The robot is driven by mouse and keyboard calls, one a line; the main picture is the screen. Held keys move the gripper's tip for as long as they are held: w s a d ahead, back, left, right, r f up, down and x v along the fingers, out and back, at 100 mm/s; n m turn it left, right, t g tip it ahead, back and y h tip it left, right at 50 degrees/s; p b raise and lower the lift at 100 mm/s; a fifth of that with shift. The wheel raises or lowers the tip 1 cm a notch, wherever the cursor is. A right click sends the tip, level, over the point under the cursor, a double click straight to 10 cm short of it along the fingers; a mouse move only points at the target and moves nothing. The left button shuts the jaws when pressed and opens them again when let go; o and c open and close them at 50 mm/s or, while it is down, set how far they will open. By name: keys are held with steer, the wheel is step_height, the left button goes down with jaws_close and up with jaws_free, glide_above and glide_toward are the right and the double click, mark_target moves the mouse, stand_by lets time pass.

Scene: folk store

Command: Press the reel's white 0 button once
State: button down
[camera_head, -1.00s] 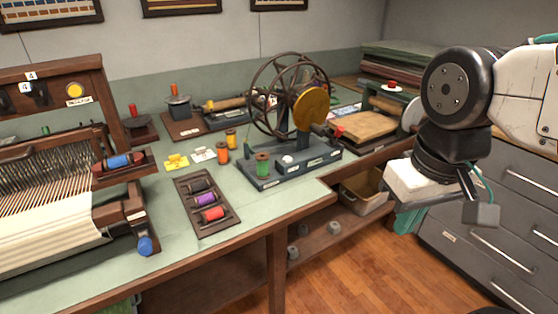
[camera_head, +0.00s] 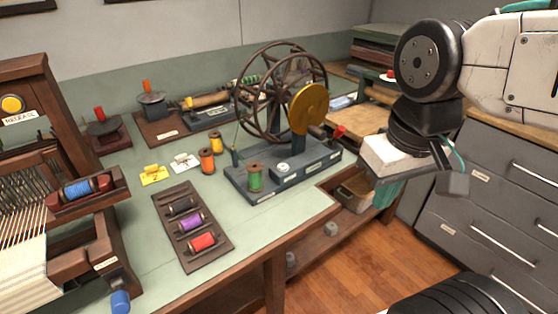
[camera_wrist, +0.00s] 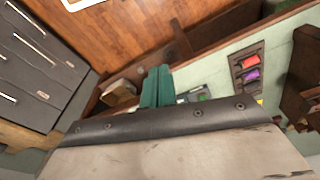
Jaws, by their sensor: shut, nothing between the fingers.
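The reel (camera_head: 262,188) stands on the green bench, with a dark spoked wheel, a gold disc (camera_head: 310,108) and a blue-grey base. A small round white button (camera_head: 283,168) sits on top of the base, near its front edge; its marking is too small to read. A green spool stands on the base to its left. My gripper's teal fingers (camera_head: 388,195) hang to the right of the reel, apart from it and beyond the bench's front edge. In the wrist view the fingers (camera_wrist: 156,86) are shut together and empty. That view does not show the button clearly.
A spool tray (camera_head: 192,228) lies left of the reel, with orange and yellow spools behind it. A loom (camera_head: 60,240) fills the left. Grey drawers (camera_head: 500,200) stand at right. A bin (camera_head: 352,200) sits under the bench. Open floor lies in front.

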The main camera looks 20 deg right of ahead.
steer(key=shift+d, duration=0.1)
steer(key=w+a+m+t+y, duration=0.1)
steer(key=w+a+m+y, duration=0.5)
steer(key=w, duration=0.6)
steer(key=m+t+h, duration=0.2)
steer(key=m+t, duration=0.4)
steer(key=m, duration=0.9)
glide_above(286, 167)
step_height(286, 167, down, 9)
steer(key=shift+f, duration=0.2)
steer(key=shift+s+f, duration=0.1)
steer(key=shift+f, duration=4.3)
steer(key=shift+f, duration=0.1)
